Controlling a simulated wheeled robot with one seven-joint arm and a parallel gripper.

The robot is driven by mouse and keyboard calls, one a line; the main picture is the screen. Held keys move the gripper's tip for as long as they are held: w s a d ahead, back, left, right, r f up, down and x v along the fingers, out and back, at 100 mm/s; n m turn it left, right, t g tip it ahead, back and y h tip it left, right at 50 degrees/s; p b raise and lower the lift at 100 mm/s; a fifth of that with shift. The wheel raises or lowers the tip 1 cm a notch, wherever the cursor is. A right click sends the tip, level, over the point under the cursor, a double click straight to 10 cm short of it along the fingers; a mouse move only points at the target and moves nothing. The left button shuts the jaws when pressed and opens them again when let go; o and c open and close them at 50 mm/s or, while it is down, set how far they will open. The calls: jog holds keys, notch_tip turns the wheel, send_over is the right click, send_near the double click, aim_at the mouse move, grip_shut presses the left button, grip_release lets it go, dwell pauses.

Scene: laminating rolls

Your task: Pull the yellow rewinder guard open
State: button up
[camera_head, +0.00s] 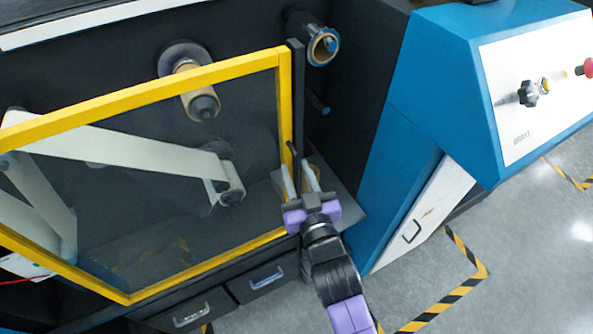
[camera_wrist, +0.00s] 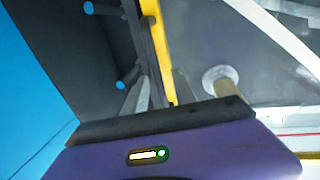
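The rewinder guard is a clear panel in a yellow frame (camera_head: 150,93), in front of the rolls in the head view. Its right side stands by a dark upright post (camera_head: 298,90). A thin black handle (camera_head: 294,160) shows near the lower part of that side. My gripper (camera_head: 299,175) is at this lower right side, with its two pale fingers apart. In the wrist view the yellow frame edge (camera_wrist: 158,45) runs down towards the space between my fingers (camera_wrist: 162,92). I cannot tell whether the fingers touch the handle; its lower part is hidden.
A blue machine cabinet (camera_head: 400,140) with a white control panel (camera_head: 540,85) stands close to the right. Rolls (camera_head: 201,102) sit behind the panel. Drawers (camera_head: 265,277) are below the guard. Grey floor with striped tape is open at the lower right.

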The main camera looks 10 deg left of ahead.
jog(key=shift+w, duration=0.1)
grip_shut()
dwell(1.4)
